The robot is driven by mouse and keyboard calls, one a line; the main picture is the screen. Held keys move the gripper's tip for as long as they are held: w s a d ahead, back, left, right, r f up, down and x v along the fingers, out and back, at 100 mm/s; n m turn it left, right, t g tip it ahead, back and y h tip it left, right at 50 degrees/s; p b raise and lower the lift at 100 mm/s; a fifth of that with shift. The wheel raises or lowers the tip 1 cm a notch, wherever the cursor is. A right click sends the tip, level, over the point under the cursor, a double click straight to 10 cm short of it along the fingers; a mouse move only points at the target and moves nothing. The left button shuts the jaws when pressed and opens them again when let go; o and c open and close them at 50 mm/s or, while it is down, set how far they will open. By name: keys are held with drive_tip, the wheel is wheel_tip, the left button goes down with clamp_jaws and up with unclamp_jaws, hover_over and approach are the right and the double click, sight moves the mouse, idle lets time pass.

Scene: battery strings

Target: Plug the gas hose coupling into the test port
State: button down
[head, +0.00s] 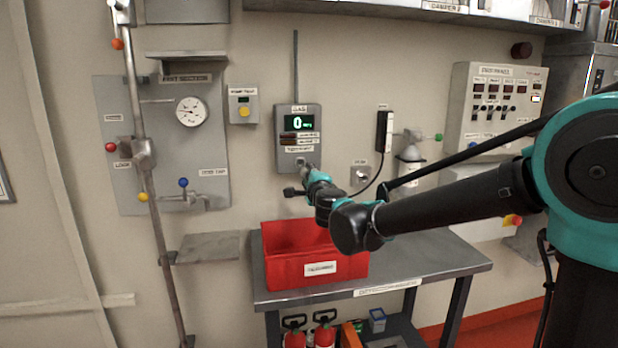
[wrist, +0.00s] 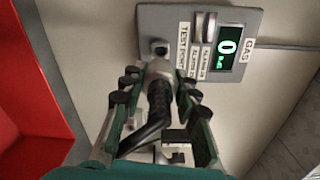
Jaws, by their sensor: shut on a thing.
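The grey gas panel (head: 290,152) hangs on the wall above the table, with a green display reading 0. In the wrist view the panel (wrist: 160,14) is turned sideways, and its test port (wrist: 160,47) shows beside the "TEST PORT" label. My gripper (wrist: 160,88) is shut on the metal hose coupling (wrist: 158,69), with a finger on each side. The coupling's front end points at the port and is very close to it; I cannot tell whether it touches or is inside. The black hose (wrist: 157,104) runs back between the fingers. In the head view my gripper (head: 306,174) is just below the panel.
A red crate (head: 290,275) stands on the grey table (head: 430,252) below my gripper; its red wall (wrist: 30,90) fills the wrist view's left. A wall socket (head: 361,176) and a black handset (head: 383,132) are right of the panel. A gauge board (head: 150,140) is left.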

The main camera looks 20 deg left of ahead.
drive_tip(key=shift+x, duration=2.1)
drive_tip(key=shift+x, duration=1.7)
drive_tip(key=c, duration=1.1)
unclamp_jaws()
drive_tip(key=shift+w, duration=0.1)
drive_tip(key=shift+o, duration=0.2)
drive_tip(key=shift+d, duration=0.1)
drive_tip(key=v, duration=1.2)
